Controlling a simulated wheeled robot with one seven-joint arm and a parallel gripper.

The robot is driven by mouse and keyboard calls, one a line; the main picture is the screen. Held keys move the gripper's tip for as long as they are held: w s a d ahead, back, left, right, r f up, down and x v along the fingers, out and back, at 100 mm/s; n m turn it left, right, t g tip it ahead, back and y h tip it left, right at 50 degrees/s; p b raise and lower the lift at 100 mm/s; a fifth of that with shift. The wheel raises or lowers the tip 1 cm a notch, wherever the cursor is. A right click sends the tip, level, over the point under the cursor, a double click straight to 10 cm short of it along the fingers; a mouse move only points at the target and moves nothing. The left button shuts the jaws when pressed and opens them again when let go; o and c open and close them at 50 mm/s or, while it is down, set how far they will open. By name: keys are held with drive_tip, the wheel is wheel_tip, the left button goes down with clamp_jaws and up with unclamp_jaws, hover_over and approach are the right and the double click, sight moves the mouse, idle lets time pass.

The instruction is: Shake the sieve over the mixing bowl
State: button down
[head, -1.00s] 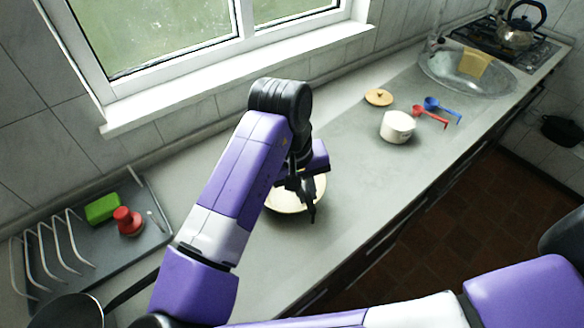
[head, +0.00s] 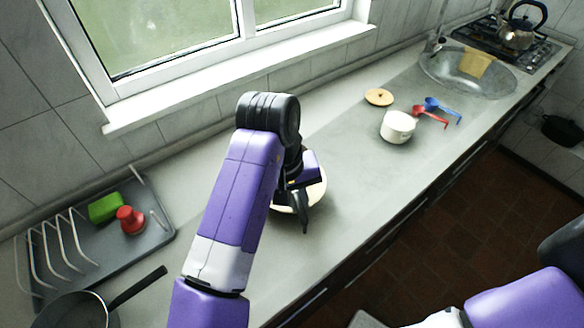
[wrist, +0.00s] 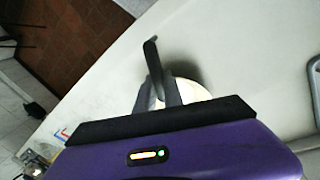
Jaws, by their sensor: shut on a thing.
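The cream mixing bowl (head: 319,194) stands on the counter in the head view, partly hidden behind my wrist and gripper. My gripper (head: 298,200) is over the bowl and points down. In the wrist view my gripper (wrist: 163,98) is shut on a dark, narrow piece (wrist: 151,55), which looks like the sieve's handle and sticks out past the fingers. The sieve's mesh cannot be made out in either view. The bowl's pale rim (wrist: 192,91) shows just beyond the fingers. I cannot tell whether the sieve touches the bowl.
A white pot (head: 397,127), a wooden lid (head: 379,97), and red (head: 430,117) and blue (head: 442,108) measuring spoons lie to the right. A drying rack (head: 150,235) with a green sponge (head: 105,207) and a frying pan (head: 72,312) are at left. The window wall is behind.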

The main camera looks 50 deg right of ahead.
drive_tip(key=shift+a+p, duration=0.15)
drive_tip(key=shift+p, duration=0.35)
drive_tip(key=shift+d+r, duration=0.1)
drive_tip(key=shift+d, duration=0.2)
drive_tip(key=shift+a+p, duration=0.3)
drive_tip(key=shift+p, duration=0.05)
idle(0.4)
